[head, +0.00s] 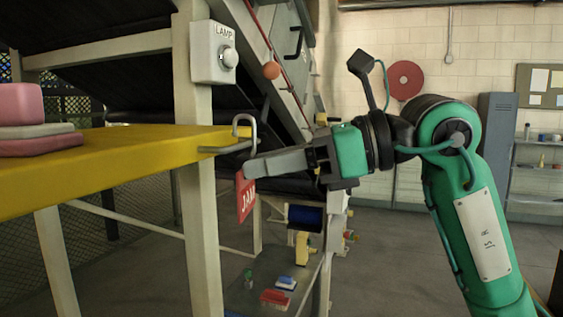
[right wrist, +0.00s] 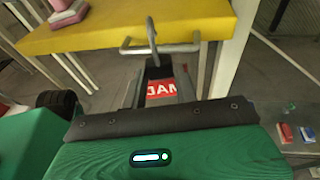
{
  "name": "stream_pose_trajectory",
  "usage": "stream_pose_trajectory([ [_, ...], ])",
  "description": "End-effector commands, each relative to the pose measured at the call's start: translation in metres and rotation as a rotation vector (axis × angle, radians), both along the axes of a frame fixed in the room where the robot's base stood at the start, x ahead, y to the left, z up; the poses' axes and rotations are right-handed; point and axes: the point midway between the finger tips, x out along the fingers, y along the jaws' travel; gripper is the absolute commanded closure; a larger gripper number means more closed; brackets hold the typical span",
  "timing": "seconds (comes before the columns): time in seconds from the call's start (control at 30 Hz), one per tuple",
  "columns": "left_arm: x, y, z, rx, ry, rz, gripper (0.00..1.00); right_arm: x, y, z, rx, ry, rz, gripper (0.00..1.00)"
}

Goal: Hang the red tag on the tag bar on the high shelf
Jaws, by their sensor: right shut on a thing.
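The red tag (head: 246,196) with white "JAM" lettering hangs below the fingertips of my right gripper (head: 252,165). In the right wrist view the tag (right wrist: 162,88) shows between the two fingers, with a dark part above the red. The gripper is shut on it. The fingertips are just below and beside the bar (right wrist: 165,48). I cannot tell whether the tag touches the bar. My left gripper is not in view.
Pink and grey blocks (head: 38,125) lie on the shelf's left. A lower shelf (head: 262,298) holds small red and blue items. Open floor lies to the right.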

Motion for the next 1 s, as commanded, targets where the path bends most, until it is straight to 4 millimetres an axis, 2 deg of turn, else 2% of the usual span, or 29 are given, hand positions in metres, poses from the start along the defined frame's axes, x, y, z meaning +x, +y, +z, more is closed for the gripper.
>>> stream_pose_trajectory([
  [0.47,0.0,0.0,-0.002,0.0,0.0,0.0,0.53,0.001,0.002,-0.002,0.0,0.0,-0.001,1.0],
  [1.0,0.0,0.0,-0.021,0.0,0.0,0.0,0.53,0.001,0.002,-0.023,0.0,0.0,-0.001,1.0],
])
